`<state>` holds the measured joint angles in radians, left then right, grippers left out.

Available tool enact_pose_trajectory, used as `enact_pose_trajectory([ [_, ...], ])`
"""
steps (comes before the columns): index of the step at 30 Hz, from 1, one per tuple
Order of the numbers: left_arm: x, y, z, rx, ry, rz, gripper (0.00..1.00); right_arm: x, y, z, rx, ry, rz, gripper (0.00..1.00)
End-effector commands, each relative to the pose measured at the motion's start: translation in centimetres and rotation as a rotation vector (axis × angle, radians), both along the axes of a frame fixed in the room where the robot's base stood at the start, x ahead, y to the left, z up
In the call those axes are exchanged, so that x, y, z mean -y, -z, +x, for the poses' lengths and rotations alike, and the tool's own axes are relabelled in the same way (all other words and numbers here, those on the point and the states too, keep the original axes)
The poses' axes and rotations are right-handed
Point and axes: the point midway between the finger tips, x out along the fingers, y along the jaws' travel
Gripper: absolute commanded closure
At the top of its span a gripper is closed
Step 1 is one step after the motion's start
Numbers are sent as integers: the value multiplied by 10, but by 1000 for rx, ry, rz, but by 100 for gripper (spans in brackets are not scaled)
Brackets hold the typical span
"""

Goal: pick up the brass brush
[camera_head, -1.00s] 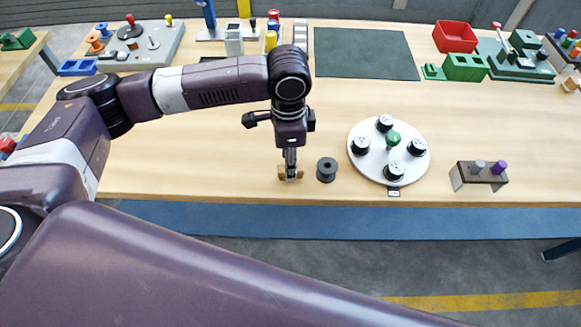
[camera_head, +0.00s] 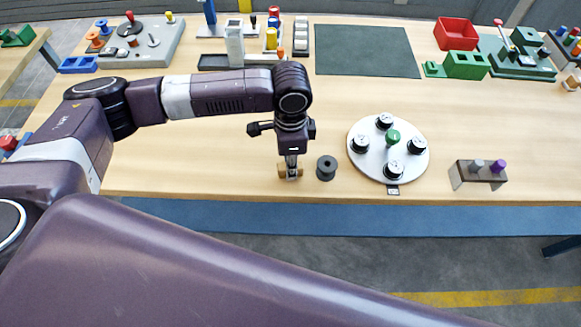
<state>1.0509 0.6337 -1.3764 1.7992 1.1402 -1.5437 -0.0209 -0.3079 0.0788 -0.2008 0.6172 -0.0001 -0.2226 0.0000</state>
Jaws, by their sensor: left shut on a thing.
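A small brass-coloured piece (camera_head: 283,171), taken as the brass brush, is at the fingertips of my left gripper (camera_head: 291,173), near the table's front edge. The gripper points down and is shut on it, with its ends showing on both sides of the fingers. The fingers hide its middle. I cannot tell whether it is clear of the table. My right gripper is not in view.
A dark spool (camera_head: 326,168) stands close to the right of my left gripper. A dark green mat (camera_head: 366,52) lies behind.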

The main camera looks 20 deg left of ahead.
Motion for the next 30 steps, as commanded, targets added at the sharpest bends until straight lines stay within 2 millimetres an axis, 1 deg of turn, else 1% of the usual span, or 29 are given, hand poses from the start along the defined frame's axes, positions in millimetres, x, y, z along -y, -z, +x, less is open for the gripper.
enact_pose_trajectory([
  [5, 0, -1, 0, 1, 0, -1, 100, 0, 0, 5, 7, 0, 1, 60],
  [8, 1, -5, 0, 1, 0, -2, 100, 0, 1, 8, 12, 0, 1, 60],
  [11, 1, -14, 1, 3, 1, -2, 100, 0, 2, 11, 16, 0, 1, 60],
  [14, 0, -29, 1, 4, 2, -2, 100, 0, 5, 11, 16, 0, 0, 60],
  [17, 1, -52, 2, 6, 1, -4, 100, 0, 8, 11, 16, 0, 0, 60],
  [24, 1, -122, 1, 8, 1, -2, 100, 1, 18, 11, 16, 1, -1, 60],
  [27, 1, -148, 1, 5, 3, -2, 100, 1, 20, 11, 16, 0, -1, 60],
  [30, 1, -170, 1, 5, 1, -1, 100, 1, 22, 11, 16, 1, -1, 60],
])
